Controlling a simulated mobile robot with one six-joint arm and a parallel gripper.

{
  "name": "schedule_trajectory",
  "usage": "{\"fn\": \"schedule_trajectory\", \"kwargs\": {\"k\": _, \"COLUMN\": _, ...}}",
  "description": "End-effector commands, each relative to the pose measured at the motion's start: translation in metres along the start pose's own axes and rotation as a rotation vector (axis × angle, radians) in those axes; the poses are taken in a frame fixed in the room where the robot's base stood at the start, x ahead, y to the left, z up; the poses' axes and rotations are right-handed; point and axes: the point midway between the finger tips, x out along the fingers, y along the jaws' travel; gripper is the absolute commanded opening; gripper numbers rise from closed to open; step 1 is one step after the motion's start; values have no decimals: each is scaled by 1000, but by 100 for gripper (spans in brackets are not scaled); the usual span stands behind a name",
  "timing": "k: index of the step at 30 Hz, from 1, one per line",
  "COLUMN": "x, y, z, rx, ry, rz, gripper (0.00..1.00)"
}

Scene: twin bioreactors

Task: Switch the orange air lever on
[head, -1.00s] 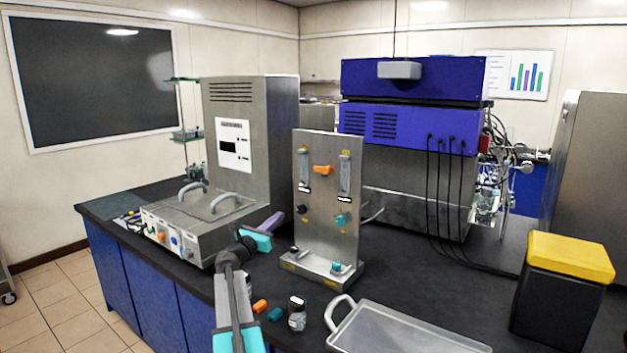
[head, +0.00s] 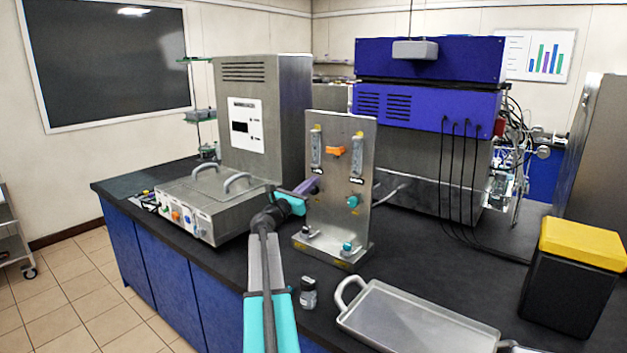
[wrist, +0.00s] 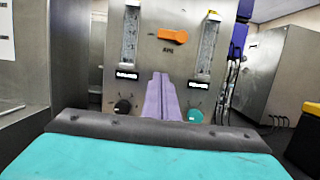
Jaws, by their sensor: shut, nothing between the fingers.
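The orange air lever (head: 335,151) sits between two clear flow tubes on the upright steel panel (head: 345,214). It lies roughly crosswise. In the wrist view the orange lever (wrist: 174,35) shows above the "AIR" label, slightly tilted down to the right. My gripper (head: 312,186) is in front of the panel at its left side, below the lever's height. In the wrist view its purple fingers (wrist: 161,98) are together, with nothing between them, and point toward the panel below the lever. They look apart from the lever. The fingers hide part of the panel between the black and teal knobs.
A black knob (wrist: 123,106) and a teal knob (wrist: 195,116) flank my fingers. A steel instrument with handles (head: 238,182) stands left of the panel. A small jar (head: 308,293) and a metal tray (head: 415,320) lie in front.

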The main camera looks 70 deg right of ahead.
Motion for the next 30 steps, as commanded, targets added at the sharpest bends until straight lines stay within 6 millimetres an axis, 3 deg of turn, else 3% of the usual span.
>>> {"fn": "schedule_trajectory", "kwargs": {"k": 21, "x": 89, "y": 1, "z": 2, "rx": -1, "ry": 0, "rz": -1, "gripper": 0}}
{"fn": "schedule_trajectory", "kwargs": {"k": 30, "x": 94, "y": 0, "z": 33, "rx": 0, "ry": 0, "rz": 0, "gripper": 0}}
